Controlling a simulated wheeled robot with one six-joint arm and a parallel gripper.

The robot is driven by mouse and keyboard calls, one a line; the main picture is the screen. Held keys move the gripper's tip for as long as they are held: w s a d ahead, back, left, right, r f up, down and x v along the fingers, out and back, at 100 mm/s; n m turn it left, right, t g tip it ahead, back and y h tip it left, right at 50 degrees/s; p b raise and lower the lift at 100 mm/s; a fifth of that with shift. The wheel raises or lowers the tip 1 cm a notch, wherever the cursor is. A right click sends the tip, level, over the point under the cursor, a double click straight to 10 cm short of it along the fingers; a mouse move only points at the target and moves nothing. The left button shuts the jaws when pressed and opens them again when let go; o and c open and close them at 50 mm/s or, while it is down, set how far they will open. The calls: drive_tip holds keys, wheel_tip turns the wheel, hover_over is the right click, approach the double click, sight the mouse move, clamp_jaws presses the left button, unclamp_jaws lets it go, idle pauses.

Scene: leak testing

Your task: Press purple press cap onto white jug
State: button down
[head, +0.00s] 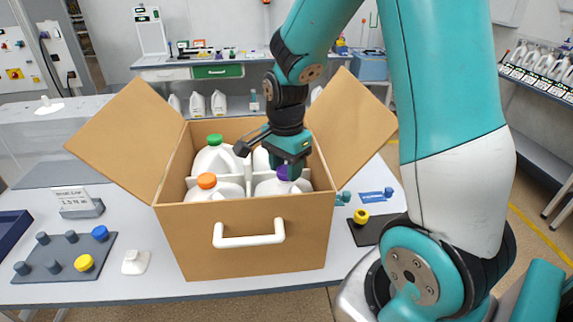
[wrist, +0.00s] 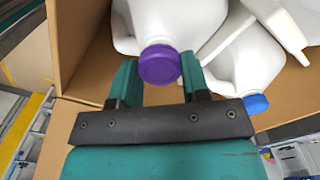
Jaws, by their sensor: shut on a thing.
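The purple press cap (head: 283,173) is at the mouth of the white jug (head: 272,188) in the front right compartment of the cardboard box (head: 190,245). My gripper (head: 288,168) reaches down into the box from above and is shut on the purple cap. In the wrist view the cap (wrist: 159,65) lies between the two fingers of my gripper (wrist: 158,80), in line with the white jug (wrist: 150,20) beyond it. Whether the cap is fully seated cannot be told, as the neck is hidden.
Jugs with a green cap (head: 215,140) and an orange cap (head: 206,180) share the divided box. A blue-capped jug (wrist: 245,65) shows in the wrist view. Open box flaps (head: 125,140) flank my arm. A peg board (head: 65,258) holds blue and yellow caps.

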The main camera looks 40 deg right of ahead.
drive_tip(key=shift+f, duration=0.2)
drive_tip(key=c, duration=0.5)
unclamp_jaws()
wheel_tip(320, 180, up, 17)
drive_tip(key=b, duration=0.2)
drive_tip(key=s+a+f+n+y, duration=0.1)
drive_tip(key=s+a+f+n, duration=0.1)
drive_tip(key=s+a+n, duration=0.3)
drive_tip(key=s+a+f+n+y+b, duration=0.1)
drive_tip(key=s+a+f+n, duration=0.2)
drive_tip(key=s+a+n, duration=0.3)
drive_tip(key=s+a+f+n+y, duration=0.2)
drive_tip(key=s+a+n, duration=0.3)
drive_tip(key=a+n, duration=0.4)
drive_tip(key=shift+s+a+f+n, duration=0.1)
drive_tip(key=shift+a+f+n, duration=0.15)
drive_tip(key=shift+n, duration=0.7)
drive_tip(key=shift+s+a+f+n, duration=0.1)
drive_tip(key=shift+f+n, duration=0.25)
drive_tip(key=shift+n, duration=0.6)
